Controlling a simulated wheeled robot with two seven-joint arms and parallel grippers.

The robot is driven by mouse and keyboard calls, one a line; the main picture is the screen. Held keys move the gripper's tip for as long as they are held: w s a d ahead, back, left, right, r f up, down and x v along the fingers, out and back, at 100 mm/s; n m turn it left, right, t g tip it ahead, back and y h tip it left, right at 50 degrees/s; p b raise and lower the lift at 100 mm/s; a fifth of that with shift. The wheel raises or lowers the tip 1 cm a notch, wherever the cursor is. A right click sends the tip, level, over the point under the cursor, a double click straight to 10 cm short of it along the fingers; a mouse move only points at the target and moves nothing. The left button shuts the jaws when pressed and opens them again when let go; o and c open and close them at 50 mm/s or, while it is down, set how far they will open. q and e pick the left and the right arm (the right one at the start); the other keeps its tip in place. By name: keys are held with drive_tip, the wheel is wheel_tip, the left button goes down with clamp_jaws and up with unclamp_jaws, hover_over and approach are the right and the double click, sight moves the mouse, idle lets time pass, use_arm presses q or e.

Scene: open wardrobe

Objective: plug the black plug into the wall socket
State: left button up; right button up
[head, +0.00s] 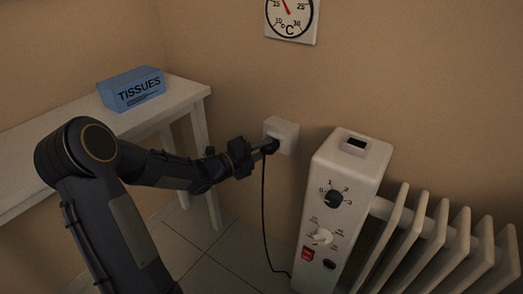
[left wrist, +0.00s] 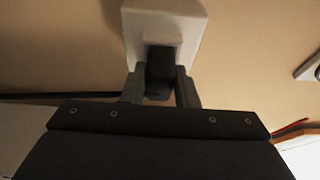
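The white wall socket (head: 285,131) is on the wall left of the heater; in the left wrist view the socket (left wrist: 164,20) is straight ahead. The black plug (head: 272,146) is at the socket's front. My left gripper (head: 264,148) is shut on it; in the left wrist view the plug (left wrist: 160,68) shows between the two fingers (left wrist: 160,88). The plug's front meets or nearly meets the socket face; whether its pins are inside is hidden. A black cord (head: 264,210) hangs from the plug to the floor. My right gripper is not in view.
A white oil heater (head: 345,170) with dials and fins stands close right of the socket. A white table (head: 180,97) with a blue tissue box (head: 132,89) is at the left. A thermometer dial (head: 291,18) hangs above the socket.

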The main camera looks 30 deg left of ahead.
use_arm(q)
drive_tip(key=o, duration=0.5)
drive_tip(key=p+v, duration=0.2)
drive_tip(key=v, duration=0.5)
drive_tip(key=shift+s+a, duration=0.15)
drive_tip(key=shift+s, duration=0.2)
